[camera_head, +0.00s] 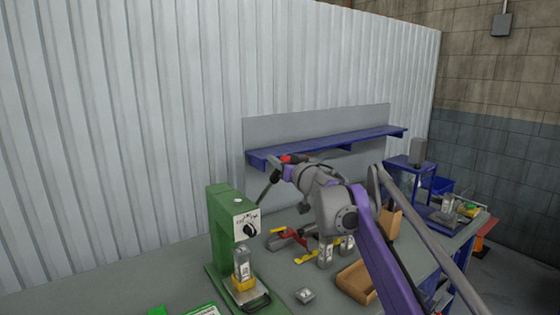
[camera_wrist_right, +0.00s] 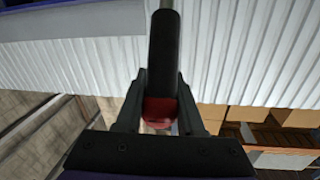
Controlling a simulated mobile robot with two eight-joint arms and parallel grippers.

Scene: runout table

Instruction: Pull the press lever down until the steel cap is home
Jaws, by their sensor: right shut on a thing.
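The green press (camera_head: 222,232) stands on the table at the left of the head view. Its lever (camera_head: 266,190) rises to the upper right from the hub on its side. My right gripper (camera_head: 284,170) is shut on the lever's grip near its upper end. In the right wrist view the black grip (camera_wrist_right: 164,50) and its red end (camera_wrist_right: 160,110) sit between the fingers. A silver part with a label (camera_head: 242,262) stands upright on a yellow fixture (camera_head: 243,284) under the press. I cannot tell the steel cap apart from it or how far it is seated. My left gripper is out of view.
Red and yellow tools (camera_head: 285,238) and silver parts (camera_head: 326,252) lie right of the press. A small metal piece (camera_head: 304,295) is nearer the front. A brown tray (camera_head: 356,282) lies further right. A blue shelf (camera_head: 330,146) runs along the back.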

